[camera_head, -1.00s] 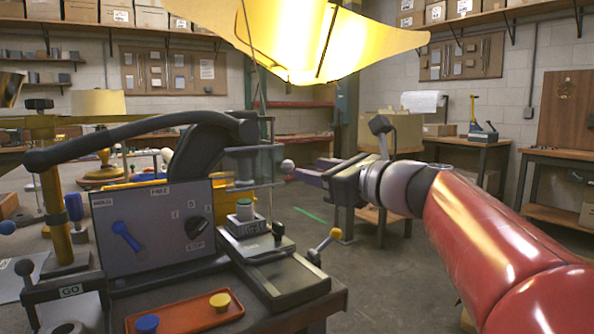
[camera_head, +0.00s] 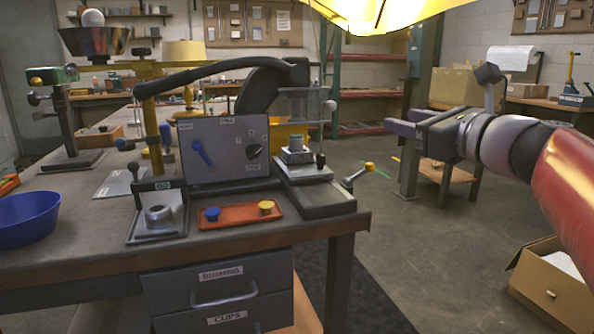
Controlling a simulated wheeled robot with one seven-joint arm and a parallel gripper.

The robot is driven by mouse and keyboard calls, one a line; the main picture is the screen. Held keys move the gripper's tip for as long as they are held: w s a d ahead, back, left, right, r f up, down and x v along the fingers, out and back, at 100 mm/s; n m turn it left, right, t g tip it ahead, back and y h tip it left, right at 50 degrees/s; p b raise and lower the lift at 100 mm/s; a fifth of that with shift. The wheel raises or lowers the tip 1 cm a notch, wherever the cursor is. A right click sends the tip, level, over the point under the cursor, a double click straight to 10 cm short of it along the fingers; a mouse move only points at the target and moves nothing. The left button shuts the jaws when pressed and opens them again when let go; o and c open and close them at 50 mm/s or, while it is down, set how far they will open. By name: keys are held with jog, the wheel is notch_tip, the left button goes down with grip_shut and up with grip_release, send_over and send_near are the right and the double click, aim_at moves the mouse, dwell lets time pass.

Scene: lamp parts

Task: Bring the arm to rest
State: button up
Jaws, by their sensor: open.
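My gripper (camera_head: 392,137) is at the right of the view, at the end of my red and grey arm (camera_head: 515,145). Its two purple fingers point left and are apart, with nothing seen between them. It is in open air over the floor, to the right of the workbench (camera_head: 300,243) and clear of the press machine (camera_head: 232,150) on it.
An orange tray (camera_head: 238,216) with a blue and a yellow part lies on the bench. A blue bowl (camera_head: 28,220) stands at the left. A yellow shade (camera_head: 380,12) hangs above. An open cardboard box (camera_head: 550,285) is on the floor below my arm.

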jog(key=s+a+f+n+g+h, duration=0.2)
jog(key=s+a+f+n+g, duration=0.3)
jog(key=f+n, duration=0.4)
jog(key=s+a+f+n+g+h, duration=0.1)
jog(key=s+a+f+n+g, duration=0.1)
jog(key=s+f+n, duration=0.7)
jog(key=s+d+f+n+g+h, duration=0.1)
jog(key=s+d+f+n+h, duration=0.1)
jog(key=f, duration=0.5)
jog(key=s+d+f+n+g+h, duration=0.1)
jog(key=s+f+n+g+h, duration=0.1)
jog(key=s+f+n, duration=0.5)
jog(key=shift+d+f+n+h, duration=0.35)
jog(key=shift+f+n+h, duration=0.15)
jog(key=shift+h, duration=0.4)
